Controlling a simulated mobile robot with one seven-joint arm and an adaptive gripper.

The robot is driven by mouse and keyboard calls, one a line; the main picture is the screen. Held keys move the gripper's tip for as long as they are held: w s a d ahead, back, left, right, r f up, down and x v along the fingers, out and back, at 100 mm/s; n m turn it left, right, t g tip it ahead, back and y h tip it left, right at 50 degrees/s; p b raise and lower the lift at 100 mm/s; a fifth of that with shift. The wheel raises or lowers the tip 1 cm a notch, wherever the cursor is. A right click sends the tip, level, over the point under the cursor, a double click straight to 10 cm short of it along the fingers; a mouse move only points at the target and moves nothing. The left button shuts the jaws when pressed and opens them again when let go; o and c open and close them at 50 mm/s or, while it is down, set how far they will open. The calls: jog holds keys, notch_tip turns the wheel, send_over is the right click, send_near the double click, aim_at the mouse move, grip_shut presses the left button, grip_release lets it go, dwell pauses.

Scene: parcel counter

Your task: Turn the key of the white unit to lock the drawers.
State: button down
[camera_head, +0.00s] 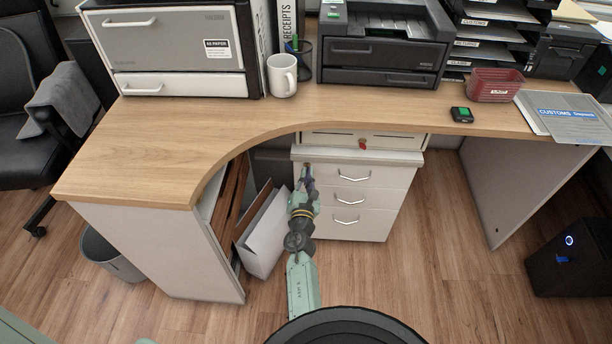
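The white unit (385,205) stands under the counter, with three drawers and silver handles. All three drawers look shut. My gripper (307,170) is at the upper left corner of the unit's front, level with the top drawer. A tiny yellowish spot shows at its tip; I cannot tell whether it is the key. My gripper covers that part of the front, and its fingers are too small to read as open or shut. A small red key-like piece (362,145) sits on the shallow drawer (390,141) just under the counter top, above the unit.
The wooden counter (150,150) curves above and left of my arm. A white box-like file (265,235) stands on the floor just left of my arm. A white mug (282,77), a printer (383,50) and a red basket (495,87) stand on top. Floor right of the unit is clear.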

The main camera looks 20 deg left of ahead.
jog(key=n, duration=0.5)
jog(key=shift+r, duration=0.1)
jog(key=shift+n, duration=0.3)
dwell(0.4)
jog(key=c, duration=1.8)
grip_release()
jog(key=shift+c, duration=0.2)
jog(key=v, duration=0.7)
jog(key=shift+s, duration=0.25)
jog(key=shift+d, duration=0.1)
